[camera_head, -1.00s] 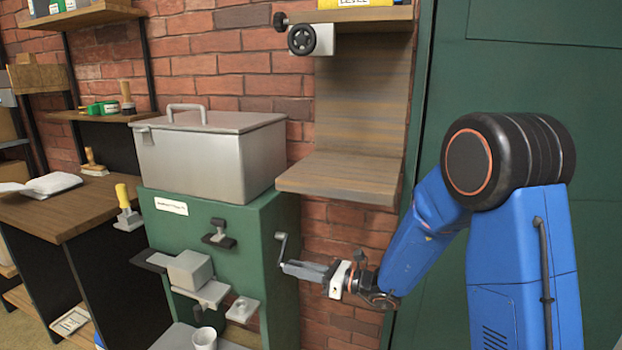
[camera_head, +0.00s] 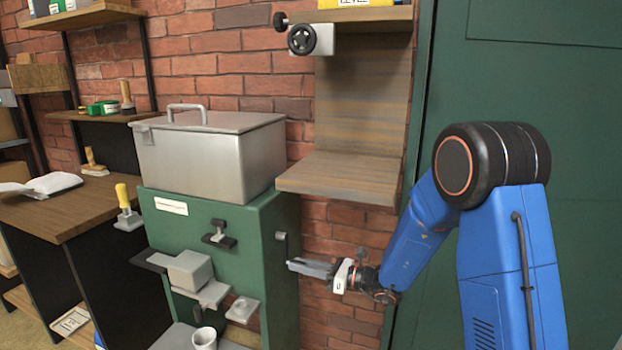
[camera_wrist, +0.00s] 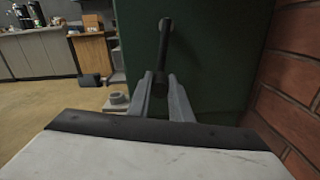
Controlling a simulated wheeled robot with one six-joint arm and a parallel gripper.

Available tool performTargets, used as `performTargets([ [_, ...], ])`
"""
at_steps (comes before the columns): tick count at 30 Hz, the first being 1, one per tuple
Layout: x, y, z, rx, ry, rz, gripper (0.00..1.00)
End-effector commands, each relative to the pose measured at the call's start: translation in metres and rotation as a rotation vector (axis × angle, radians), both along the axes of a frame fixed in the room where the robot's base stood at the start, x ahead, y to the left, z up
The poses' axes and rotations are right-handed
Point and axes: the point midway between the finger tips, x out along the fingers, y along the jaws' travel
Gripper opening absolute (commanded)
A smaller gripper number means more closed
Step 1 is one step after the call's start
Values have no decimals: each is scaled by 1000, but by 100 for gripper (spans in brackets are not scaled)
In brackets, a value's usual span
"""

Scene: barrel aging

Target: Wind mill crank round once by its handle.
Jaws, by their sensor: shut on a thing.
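The mill is a green cabinet (camera_head: 258,225) with a grey metal bin (camera_head: 215,150) on top. My gripper (camera_head: 291,264) reaches in from the right and is shut at the crank's lower end. In the wrist view, the dark crank arm (camera_wrist: 165,45) runs down between the two grey fingers of my gripper (camera_wrist: 160,82). The handle is mostly hidden by the fingers in the head view.
A wooden shelf (camera_head: 350,178) juts out above my gripper. A brick wall (camera_head: 345,235) lies behind my gripper, and a green door (camera_head: 540,90) is at the right. A white cup (camera_head: 204,338) stands on the mill's low ledge, left of the crank.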

Motion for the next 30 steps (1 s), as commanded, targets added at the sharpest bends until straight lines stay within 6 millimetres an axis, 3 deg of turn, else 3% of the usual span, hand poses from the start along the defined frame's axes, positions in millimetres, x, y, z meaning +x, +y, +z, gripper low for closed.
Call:
performTargets([
  [1,1,-1,0,1,0,-1,26],
  [3,0,0,0,1,0,-1,37],
  [13,0,-2,0,0,0,-1,37],
  [30,-12,-36,0,0,0,-1,37],
])
